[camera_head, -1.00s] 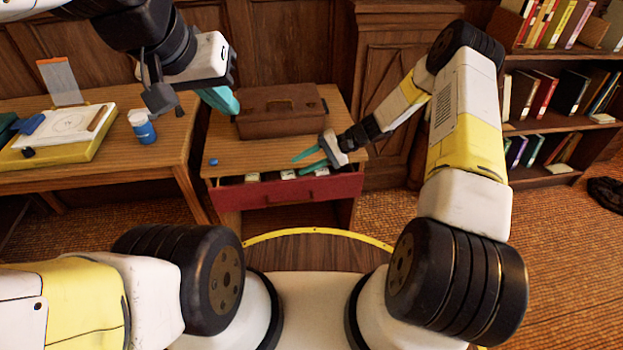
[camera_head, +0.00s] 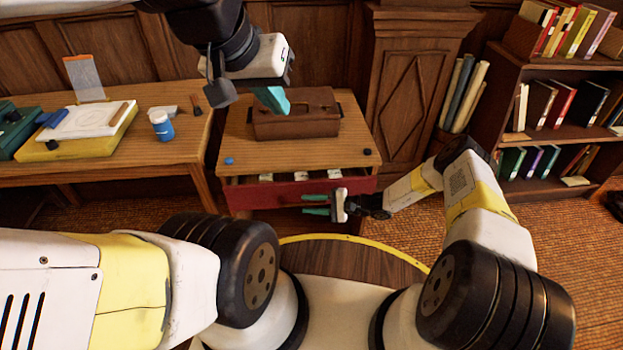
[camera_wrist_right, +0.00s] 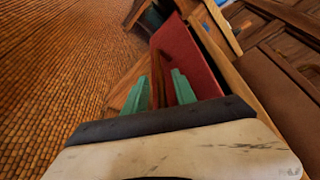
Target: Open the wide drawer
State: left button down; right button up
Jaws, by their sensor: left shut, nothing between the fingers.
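The wide drawer (camera_head: 250,197) has a red front and is partly pulled out of the small wooden table (camera_head: 232,150); pale items show inside. My right gripper (camera_head: 304,204) is in front of the drawer front. In the right wrist view its two green fingers (camera_wrist_right: 161,88) are apart, one on each side of the drawer's brown bar handle (camera_wrist_right: 157,75), beside the red front (camera_wrist_right: 185,60). I cannot tell whether they touch the handle.
A brown case (camera_head: 297,118) stands on the small table, with a blue cap (camera_head: 229,161) near its front left. A desk (camera_head: 130,150) at the left bears a blue-labelled jar (camera_head: 162,127) and a drawing board (camera_head: 75,140). A bookshelf (camera_head: 515,90) stands at the right.

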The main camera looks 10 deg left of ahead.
jog(key=shift+x, duration=1.35)
grip_shut()
dwell(0.4)
